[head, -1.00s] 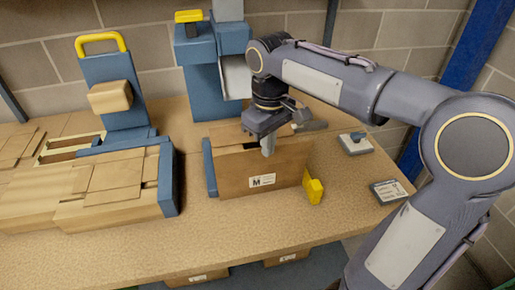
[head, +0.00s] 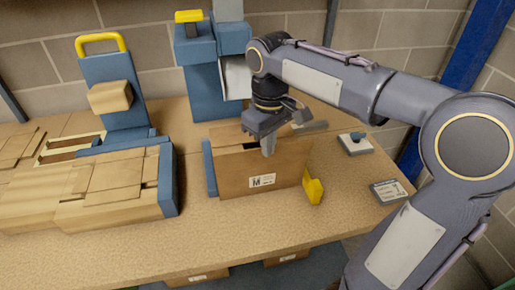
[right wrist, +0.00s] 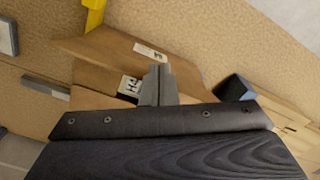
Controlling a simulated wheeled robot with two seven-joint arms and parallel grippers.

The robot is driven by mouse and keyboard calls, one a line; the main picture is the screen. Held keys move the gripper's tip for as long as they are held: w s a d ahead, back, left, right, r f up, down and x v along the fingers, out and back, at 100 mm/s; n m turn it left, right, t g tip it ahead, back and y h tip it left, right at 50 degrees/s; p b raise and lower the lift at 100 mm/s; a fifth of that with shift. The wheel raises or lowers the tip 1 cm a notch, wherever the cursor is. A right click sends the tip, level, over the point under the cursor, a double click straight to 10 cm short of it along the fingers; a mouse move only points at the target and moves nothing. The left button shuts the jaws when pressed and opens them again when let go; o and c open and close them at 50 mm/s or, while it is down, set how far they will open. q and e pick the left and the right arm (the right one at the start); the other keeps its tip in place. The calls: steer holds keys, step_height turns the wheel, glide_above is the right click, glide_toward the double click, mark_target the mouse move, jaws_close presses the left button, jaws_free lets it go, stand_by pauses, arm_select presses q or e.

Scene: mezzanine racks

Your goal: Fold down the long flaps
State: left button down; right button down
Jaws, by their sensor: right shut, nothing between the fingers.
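A brown cardboard carton (head: 236,172) stands on the bench, with a white label marked M (head: 262,181) on its front. Its top is partly covered by brown flap panels (head: 226,133), with a dark gap near the front edge. My right gripper (head: 268,151) is shut and empty, pointing down at the carton's top front edge; I cannot tell whether it touches a flap. In the right wrist view the shut fingers (right wrist: 158,84) are in front of the carton (right wrist: 100,62) and hide part of it. My arm hides the carton's back right. My left gripper is not in view.
A blue stop (head: 209,168) stands left of the carton and a yellow block (head: 314,190) at its right. A blue machine (head: 202,68) rises behind. Flat cardboard pieces (head: 110,185) lie left. A small device (head: 355,143) and a card (head: 390,191) lie right.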

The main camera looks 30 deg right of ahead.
steer(key=shift+f, duration=0.15)
step_height(320, 180, down, 3)
steer(key=shift+f+b, duration=0.1)
steer(key=shift+b, duration=0.9)
steer(key=shift+w, duration=0.1)
